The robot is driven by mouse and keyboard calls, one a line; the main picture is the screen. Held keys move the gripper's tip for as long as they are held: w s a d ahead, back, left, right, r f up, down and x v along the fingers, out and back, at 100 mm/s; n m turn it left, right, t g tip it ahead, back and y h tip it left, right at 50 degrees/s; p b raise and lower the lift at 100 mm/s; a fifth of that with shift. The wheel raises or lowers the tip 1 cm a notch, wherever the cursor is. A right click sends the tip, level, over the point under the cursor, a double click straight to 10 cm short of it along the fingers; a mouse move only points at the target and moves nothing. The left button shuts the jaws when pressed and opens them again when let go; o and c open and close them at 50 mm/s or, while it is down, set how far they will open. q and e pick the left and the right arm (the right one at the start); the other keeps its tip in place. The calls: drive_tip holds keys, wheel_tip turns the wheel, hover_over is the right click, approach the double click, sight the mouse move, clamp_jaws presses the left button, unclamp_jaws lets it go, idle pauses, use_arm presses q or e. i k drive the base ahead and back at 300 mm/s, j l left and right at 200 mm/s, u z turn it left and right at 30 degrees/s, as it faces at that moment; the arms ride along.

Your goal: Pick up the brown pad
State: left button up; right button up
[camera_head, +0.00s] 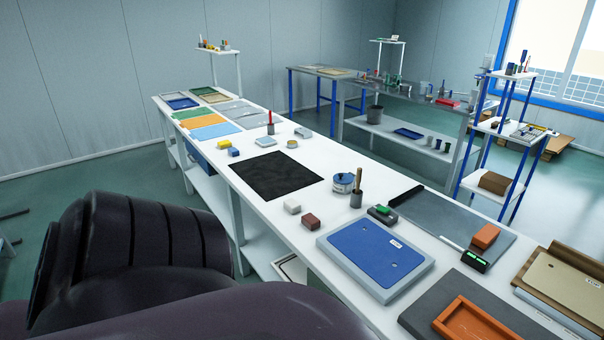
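A small brown pad (311,222) lies on the long white table (262,202), just right of a small white block (292,207) and left of the blue panel. Nothing touches it from above. Large dark parts of my own arm fill the lower left of the head view, in front of the table's near side. Neither of my grippers shows, so I cannot see their fingers or whether they hold anything.
A blue panel on a grey base (375,255) lies right of the pad. A black mat (275,176) lies behind it. A cup with a wooden-handled tool (356,199) stands beyond. An orange block (485,236) and orange tray (482,322) are at the right.

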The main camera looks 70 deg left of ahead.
sight(311, 221)
drive_tip(key=k+u, duration=0.15)
drive_tip(key=u, duration=0.2)
drive_tip(key=k+u, duration=0.15)
drive_tip(key=u, duration=1.45)
